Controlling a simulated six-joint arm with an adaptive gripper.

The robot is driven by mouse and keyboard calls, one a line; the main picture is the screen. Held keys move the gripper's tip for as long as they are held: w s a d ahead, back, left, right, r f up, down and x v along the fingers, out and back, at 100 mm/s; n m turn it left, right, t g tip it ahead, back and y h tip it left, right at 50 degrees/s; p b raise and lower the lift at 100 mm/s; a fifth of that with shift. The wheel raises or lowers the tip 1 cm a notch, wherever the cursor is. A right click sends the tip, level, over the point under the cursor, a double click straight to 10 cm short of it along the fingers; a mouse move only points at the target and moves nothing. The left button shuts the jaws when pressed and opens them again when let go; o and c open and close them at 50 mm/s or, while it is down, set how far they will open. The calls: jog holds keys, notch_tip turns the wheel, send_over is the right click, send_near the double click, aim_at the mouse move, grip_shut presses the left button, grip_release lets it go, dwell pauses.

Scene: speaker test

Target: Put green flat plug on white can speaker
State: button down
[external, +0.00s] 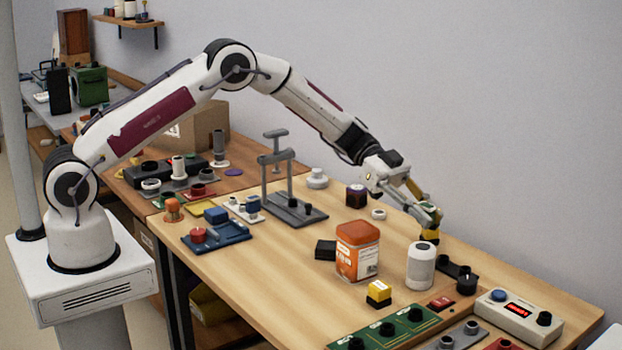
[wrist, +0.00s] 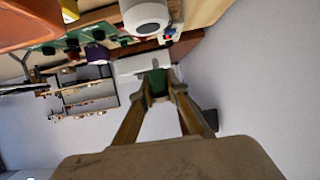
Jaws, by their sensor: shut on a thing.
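The white can speaker (external: 421,267) stands upright on the wooden table, with a dark top rim. It also shows at the top of the wrist view (wrist: 145,18). My gripper (external: 430,226) points down just above and slightly right of the speaker in the external view; the depth between them is hard to tell. My gripper is shut on the green flat plug (wrist: 157,83), which shows between the fingertips in the wrist view. In the external view the plug is mostly covered by the fingers. The speaker is clear of the fingers in the wrist view.
An orange tin (external: 357,252) stands left of the speaker, with a yellow and black block (external: 379,293) in front. A dark holder (external: 457,273) and a white control box (external: 518,315) lie to the right. A grey press stand (external: 290,208) stands further back.

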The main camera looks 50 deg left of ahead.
jog(key=shift+f, duration=1.85)
jog(key=shift+f, duration=0.15)
jog(key=c, duration=2)
grip_release()
jog(key=shift+o, duration=0.2)
jog(key=shift+a+r, duration=0.4)
jog(key=shift+a, duration=0.1)
jog(key=v, duration=1.1)
